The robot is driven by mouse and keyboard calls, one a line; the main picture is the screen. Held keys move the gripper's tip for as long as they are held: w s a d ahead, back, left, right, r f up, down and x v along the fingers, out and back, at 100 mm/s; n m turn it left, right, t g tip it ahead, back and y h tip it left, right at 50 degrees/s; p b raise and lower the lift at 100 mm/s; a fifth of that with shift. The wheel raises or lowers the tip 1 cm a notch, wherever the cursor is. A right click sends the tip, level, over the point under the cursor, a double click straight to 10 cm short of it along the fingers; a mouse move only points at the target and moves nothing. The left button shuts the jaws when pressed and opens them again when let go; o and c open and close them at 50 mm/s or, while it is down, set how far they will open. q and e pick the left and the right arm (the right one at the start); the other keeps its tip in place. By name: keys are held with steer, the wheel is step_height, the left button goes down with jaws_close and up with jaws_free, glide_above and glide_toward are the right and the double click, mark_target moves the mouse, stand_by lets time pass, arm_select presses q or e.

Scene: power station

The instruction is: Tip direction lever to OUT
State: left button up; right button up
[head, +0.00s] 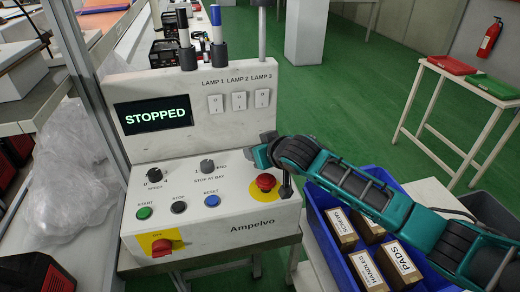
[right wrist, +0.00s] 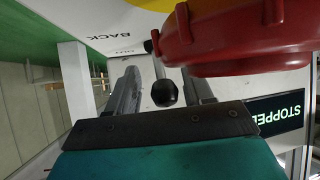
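The direction lever (right wrist: 165,92) is a thin metal stem with a black ball knob, seen in the right wrist view beside the large red emergency stop. In the head view my right arm reaches in from the right over the panel's right end, by the red emergency stop (head: 266,182). The lever is mostly hidden there. My left gripper is not in view.
The control panel's display (head: 152,116) reads STOPPED. START (head: 144,212), STOP and RESET (head: 211,201) buttons and two knobs lie left of the emergency stop. A red switch on yellow (head: 162,247) is on the front. A blue crate (head: 322,232) with boxes stands at right.

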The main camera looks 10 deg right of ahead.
steer(key=shift+s, duration=0.1)
steer(key=v, duration=1.2)
steer(key=shift+s+r, duration=0.25)
steer(key=shift+s, duration=0.05)
steer(key=s+d+f+m+g+h, duration=0.1)
steer(key=s+d+f+g, duration=0.15)
steer(key=s+f, duration=0.45)
steer(key=s+d+f+g+h, duration=0.1)
steer(key=s+f+g, duration=0.2)
steer(key=s, duration=0.8)
steer(key=s+d+f+m+g+h, duration=0.1)
steer(key=s+d+f+g, duration=0.1)
steer(key=s+f, duration=0.5)
steer(key=w+a+f+n+t+y, duration=0.1)
steer(key=w+a+f+t, duration=0.2)
steer(key=w+f+t, duration=0.3)
steer(key=shift+f+t+y, duration=0.3)
steer(key=shift+t+y, duration=0.1)
steer(key=shift+t, duration=0.25)
steer(key=shift+a, duration=0.1)
